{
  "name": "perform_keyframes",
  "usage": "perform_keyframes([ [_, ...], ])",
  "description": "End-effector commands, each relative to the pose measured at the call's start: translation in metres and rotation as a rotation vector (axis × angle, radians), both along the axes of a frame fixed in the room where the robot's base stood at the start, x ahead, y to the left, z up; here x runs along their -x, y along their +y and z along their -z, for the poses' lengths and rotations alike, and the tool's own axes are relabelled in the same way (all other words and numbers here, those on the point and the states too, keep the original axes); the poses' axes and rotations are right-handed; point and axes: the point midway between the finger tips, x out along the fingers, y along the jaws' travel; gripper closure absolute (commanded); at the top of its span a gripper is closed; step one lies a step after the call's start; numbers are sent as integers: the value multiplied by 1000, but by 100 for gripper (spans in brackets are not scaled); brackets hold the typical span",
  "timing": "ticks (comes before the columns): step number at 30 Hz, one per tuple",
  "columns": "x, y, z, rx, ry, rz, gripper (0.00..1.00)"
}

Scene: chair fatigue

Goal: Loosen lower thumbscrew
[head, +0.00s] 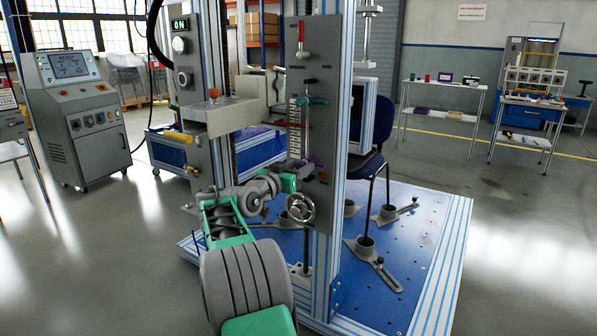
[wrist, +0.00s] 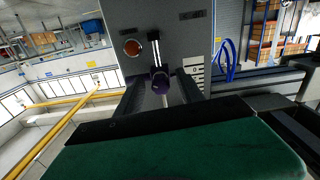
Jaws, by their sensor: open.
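The lower thumbscrew is a small purple knob (head: 316,163) low on the grey upright panel of the test frame. It also shows near the middle of the wrist view (wrist: 160,83), on a metal stem below a slot. My gripper (head: 303,168) is at the panel, just left of the knob in the head view. In the wrist view the open dark fingers (wrist: 161,88) stand on either side of the purple knob. I cannot tell whether either finger touches it. A green part of my gripper fills the bottom of the wrist view.
Above the knob on the panel (head: 322,55) are a teal handle (head: 313,100), a red pointer (head: 296,124) and a red-topped lever (head: 301,35). A handwheel (head: 300,207) sits just below my gripper. A blue chair (head: 377,130) stands behind on the blue base plate (head: 415,215).

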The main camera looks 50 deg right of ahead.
Motion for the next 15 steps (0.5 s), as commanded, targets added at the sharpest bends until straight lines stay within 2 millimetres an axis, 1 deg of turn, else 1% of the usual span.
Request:
perform_keyframes([
  [6, 0, 0, -1, 0, 0, 0, 56],
  [15, 0, 0, -1, 0, 0, 0, 80],
])
